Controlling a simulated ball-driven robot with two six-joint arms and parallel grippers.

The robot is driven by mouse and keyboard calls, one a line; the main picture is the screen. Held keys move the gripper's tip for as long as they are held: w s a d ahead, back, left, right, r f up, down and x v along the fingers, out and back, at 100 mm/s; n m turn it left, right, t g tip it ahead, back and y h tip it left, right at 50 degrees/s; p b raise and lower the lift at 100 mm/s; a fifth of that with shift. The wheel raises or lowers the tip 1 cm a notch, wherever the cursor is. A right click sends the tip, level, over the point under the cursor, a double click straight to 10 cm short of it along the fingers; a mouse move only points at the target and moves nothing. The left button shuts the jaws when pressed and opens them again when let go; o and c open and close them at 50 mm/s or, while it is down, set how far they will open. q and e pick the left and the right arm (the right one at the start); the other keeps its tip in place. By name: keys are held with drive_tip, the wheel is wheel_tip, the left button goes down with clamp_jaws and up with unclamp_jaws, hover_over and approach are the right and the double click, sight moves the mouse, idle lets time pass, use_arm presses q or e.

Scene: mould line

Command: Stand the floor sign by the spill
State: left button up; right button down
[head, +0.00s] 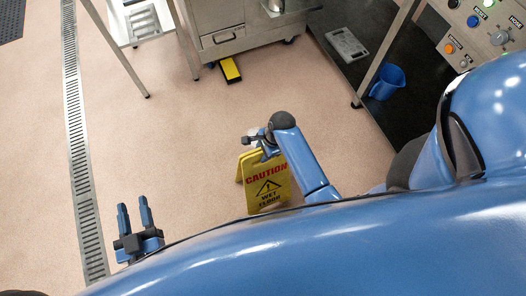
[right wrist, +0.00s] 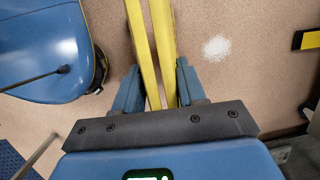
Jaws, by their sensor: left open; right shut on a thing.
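The yellow floor sign (head: 265,187) reads "CAUTION WET FLOOR" in the head view. My right gripper (head: 262,143) is shut on its top edge. In the right wrist view the fingers (right wrist: 158,78) pinch the sign's two yellow panels (right wrist: 140,40), which show a narrow gap between them. I cannot tell whether its feet touch the floor. A small white spill patch (right wrist: 216,47) lies on the floor to the right of the sign in that view, apart from it in the picture. My left gripper (head: 134,206) is open and empty at the lower left.
A long floor drain (head: 76,130) runs down the left. A yellow and black object (head: 230,70) lies by the steel cabinet (head: 222,38). A blue bucket (head: 388,82) stands on the dark mat at the right, near a steel leg. Open floor lies between drain and sign.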

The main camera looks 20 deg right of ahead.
idle(0.3)
drive_tip(key=c, duration=0.6)
unclamp_jaws()
drive_tip(key=shift+c, duration=0.2)
drive_tip(key=p+v, duration=0.3)
drive_tip(key=v, duration=0.9)
drive_tip(key=s+d+r+n+t+h, duration=0.1)
drive_tip(key=s+r+n+t, duration=0.5)
drive_tip(key=r+n+t, duration=0.2)
drive_tip(key=s+d+r+n+t+h, duration=0.1)
drive_tip(key=s+d+r+n+t, duration=0.1)
drive_tip(key=s+r+n+t, duration=0.5)
wheel_tip(320, 180, up, 3)
drive_tip(key=n+t, duration=0.1)
drive_tip(key=n, duration=0.1)
drive_tip(key=shift+d+n+t+h, duration=0.25)
drive_tip(key=shift+n+t+h, duration=0.05)
drive_tip(key=shift+t+h, duration=0.1)
